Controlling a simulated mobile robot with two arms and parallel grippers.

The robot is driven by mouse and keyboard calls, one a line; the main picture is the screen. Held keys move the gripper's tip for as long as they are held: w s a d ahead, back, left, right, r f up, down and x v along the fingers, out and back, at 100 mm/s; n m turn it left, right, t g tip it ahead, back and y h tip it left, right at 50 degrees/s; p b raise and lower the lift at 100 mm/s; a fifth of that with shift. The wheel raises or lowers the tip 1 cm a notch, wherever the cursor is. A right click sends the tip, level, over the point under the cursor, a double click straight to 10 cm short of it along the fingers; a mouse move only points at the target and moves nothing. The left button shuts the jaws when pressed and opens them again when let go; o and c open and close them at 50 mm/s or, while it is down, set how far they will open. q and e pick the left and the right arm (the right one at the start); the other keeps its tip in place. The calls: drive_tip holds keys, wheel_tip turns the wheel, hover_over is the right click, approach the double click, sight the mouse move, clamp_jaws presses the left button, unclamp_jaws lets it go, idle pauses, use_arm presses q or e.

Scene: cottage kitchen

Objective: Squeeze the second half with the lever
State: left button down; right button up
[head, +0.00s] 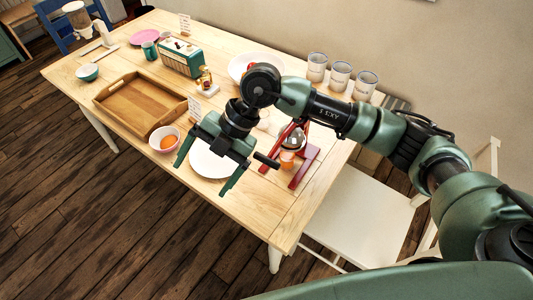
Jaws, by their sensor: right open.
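A red lever press (304,167) stands at the right end of the table, partly hidden behind my right arm. A dark bar, apparently its lever handle (267,160), sticks out to the left beside my gripper. Something orange (287,159) shows at the press; I cannot tell whether it is fruit or juice. An orange piece of fruit (169,142) lies in a pink bowl (157,133) near the table's front edge. My right gripper (204,176) is open and empty, its fingers pointing down over a white plate (208,164). My left gripper is not in view.
A wooden tray (130,85) lies left of the pink bowl on the table (265,224). Several canisters (341,75) line the wall. A white chair (365,220) stands at the right.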

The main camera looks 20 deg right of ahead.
drive_tip(key=w+d+f+m+h, duration=0.1)
drive_tip(key=w+d+h, duration=0.2)
drive_tip(key=d, duration=0.4)
drive_tip(key=m+t+h, duration=0.2)
drive_tip(key=h, duration=0.2)
hover_over(267, 158)
drive_tip(key=shift+a+r, duration=0.15)
drive_tip(key=shift+a, duration=0.05)
drive_tip(key=shift+d+f+h, duration=0.2)
drive_tip(key=shift+d+h, duration=0.05)
drive_tip(key=shift+h, duration=0.05)
wheel_tip(267, 158, down, 6)
drive_tip(key=shift+f+p, duration=0.1)
drive_tip(key=shift+p, duration=1.15)
drive_tip(key=shift+a+f, duration=0.1)
drive_tip(key=shift+f, duration=0.4)
